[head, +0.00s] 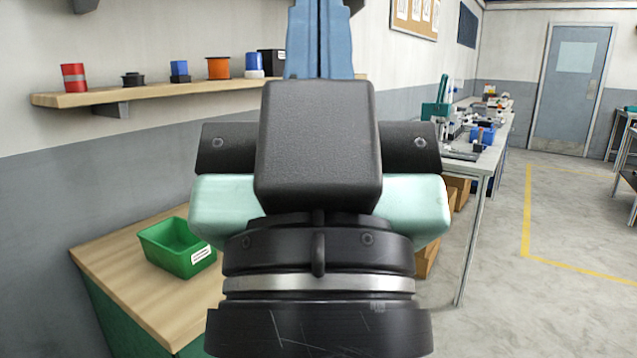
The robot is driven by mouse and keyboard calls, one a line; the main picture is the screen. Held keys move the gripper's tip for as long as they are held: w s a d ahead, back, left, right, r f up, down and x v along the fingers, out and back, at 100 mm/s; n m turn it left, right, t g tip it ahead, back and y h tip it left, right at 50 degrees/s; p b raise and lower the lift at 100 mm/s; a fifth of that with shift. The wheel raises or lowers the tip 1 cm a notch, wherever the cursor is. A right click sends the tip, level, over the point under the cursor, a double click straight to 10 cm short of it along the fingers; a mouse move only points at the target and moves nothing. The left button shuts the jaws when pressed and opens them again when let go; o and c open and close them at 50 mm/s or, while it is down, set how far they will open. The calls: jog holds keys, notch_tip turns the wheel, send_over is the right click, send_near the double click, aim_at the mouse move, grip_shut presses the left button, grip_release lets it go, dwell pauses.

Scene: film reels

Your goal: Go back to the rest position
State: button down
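My gripper (318,205) fills the middle of the head view, seen from behind. It has a black and pale green body above a dark wrist with a silver ring. Its fingertips are hidden behind its own body, so I cannot see whether it is open or holds anything. It stands in front of the wooden-topped bench and the wall shelf and covers part of both.
A green bin (178,247) stands on the bench (120,285) at left. Above it, a wall shelf (130,95) holds several small items, including a red can (73,77). A long cluttered table (482,160) runs back on the right. Open floor (500,290) lies at right.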

notch_tip(320, 180, up, 20)
jog(key=p, duration=1.7)
